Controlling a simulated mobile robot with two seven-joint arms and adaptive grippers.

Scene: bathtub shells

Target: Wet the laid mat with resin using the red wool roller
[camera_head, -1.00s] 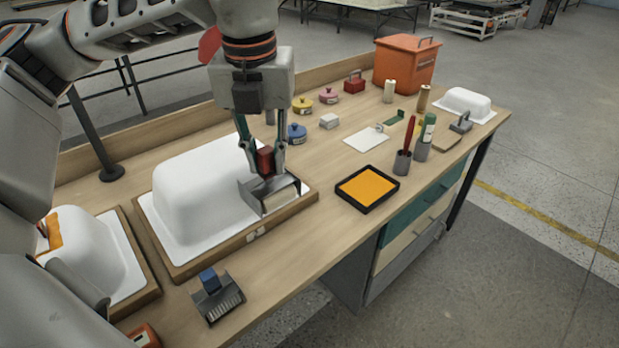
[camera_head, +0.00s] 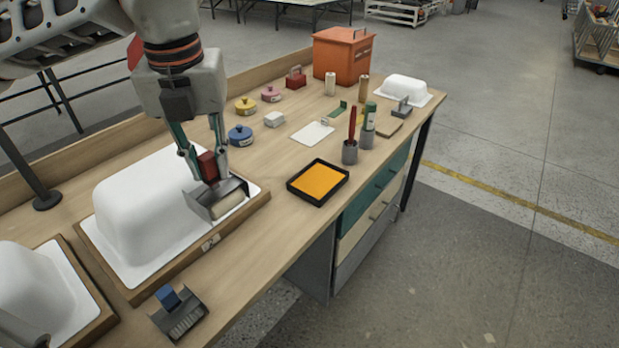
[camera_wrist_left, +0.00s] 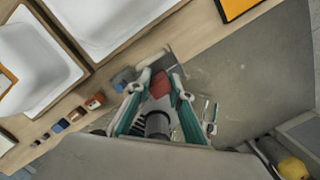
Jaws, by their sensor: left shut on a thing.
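My left gripper (camera_head: 203,158) is shut on the red handle (camera_head: 208,168) of a roller with a grey frame and a cream roll (camera_head: 230,203). The red handle also shows between the fingers in the left wrist view (camera_wrist_left: 160,84). The roller is at the front right end of the middle white shell (camera_head: 145,205), over its flange; I cannot tell whether it touches. The shell sits on a wooden-edged board. I cannot make out a separate mat on it. A black tray with a flat orange-yellow fill (camera_head: 320,180) lies to the right. My right gripper is not in view.
A blue-handled tool (camera_head: 178,312) lies at the bench's front edge. Another white shell (camera_head: 35,290) is at lower left. Cups with a red-handled tool (camera_head: 350,150) and a green bottle stand right of the tray. Several coloured pots and an orange box (camera_head: 342,55) are behind.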

